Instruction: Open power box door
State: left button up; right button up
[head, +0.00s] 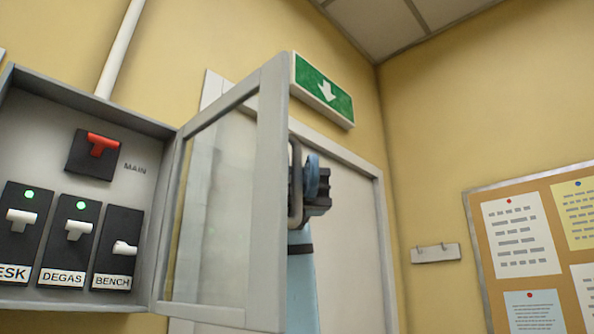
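The grey power box (142,125) is on the yellow wall at the left. Its glazed door (268,200) is hinged on the right side of the box and stands swung wide open toward me. Inside are a red MAIN switch (100,145) and the DESK (22,218), DEGAS (76,230) and BENCH (122,248) switches. Green lights show above DESK and DEGAS; none shows on BENCH. My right gripper (296,185) is just right of the door's free edge, partly hidden by it. I cannot tell whether it touches the door or how its fingers stand. My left gripper is out of view.
A white room door (345,250) is behind the open box door, with a green exit sign (324,92) above it. A wall hook rail (436,253) and a cork notice board (480,235) are at the right. A white conduit (120,48) runs up from the box.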

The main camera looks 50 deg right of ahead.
jog(key=v, duration=1.4)
jog(key=shift+b, duration=0.3)
jog(key=shift+s, duration=0.1)
